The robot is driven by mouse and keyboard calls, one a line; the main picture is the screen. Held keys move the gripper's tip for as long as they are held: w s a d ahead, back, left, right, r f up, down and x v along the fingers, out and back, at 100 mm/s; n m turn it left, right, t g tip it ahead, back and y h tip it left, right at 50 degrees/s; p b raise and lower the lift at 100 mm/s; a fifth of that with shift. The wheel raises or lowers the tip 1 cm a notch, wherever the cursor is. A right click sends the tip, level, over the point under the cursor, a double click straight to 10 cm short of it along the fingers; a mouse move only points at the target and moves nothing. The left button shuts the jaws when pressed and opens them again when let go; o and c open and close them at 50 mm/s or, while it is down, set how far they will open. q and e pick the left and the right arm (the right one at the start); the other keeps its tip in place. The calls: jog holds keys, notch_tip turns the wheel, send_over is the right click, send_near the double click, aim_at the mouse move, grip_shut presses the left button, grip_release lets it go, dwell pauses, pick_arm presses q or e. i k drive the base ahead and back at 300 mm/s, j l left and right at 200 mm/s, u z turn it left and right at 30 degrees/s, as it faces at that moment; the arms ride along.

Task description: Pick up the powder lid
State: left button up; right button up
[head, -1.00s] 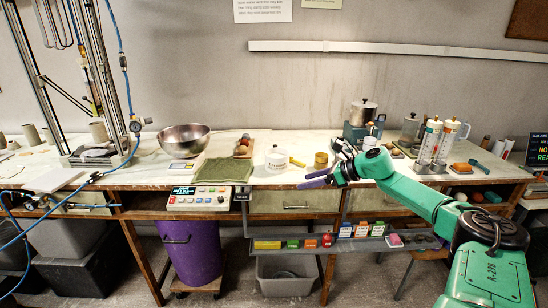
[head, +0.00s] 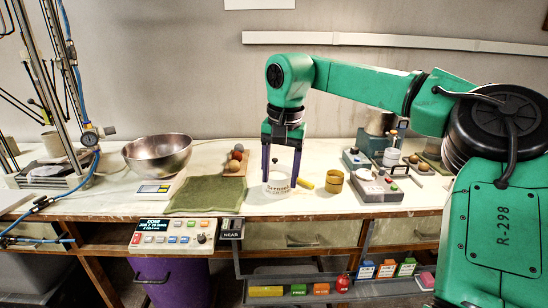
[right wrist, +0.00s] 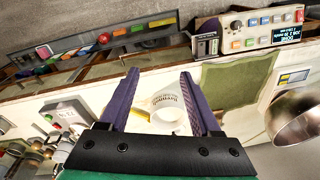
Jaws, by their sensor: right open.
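A white powder jar (head: 277,190) with dark lettering stands upright on the bench. My right gripper (head: 281,181) points down over the jar, open, with a purple finger on each side of the lid and knob. In the right wrist view the jar (right wrist: 168,100) shows between the spread fingers (right wrist: 160,74). Lid and jar are hard to tell apart there, and contact with the fingers is not clear. My left gripper is not in view.
A yellow cylinder (head: 305,184) and a brass-coloured cup (head: 334,181) stand close right of the jar. A green cloth (head: 206,196) and a metal bowl (head: 157,155) are to the left. Small devices (head: 376,186) stand further right. The control box (head: 172,232) is at the front edge.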

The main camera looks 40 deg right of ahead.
aim_at(274, 161)
jog(key=i+l, duration=1)
jog(key=l, duration=0.15)
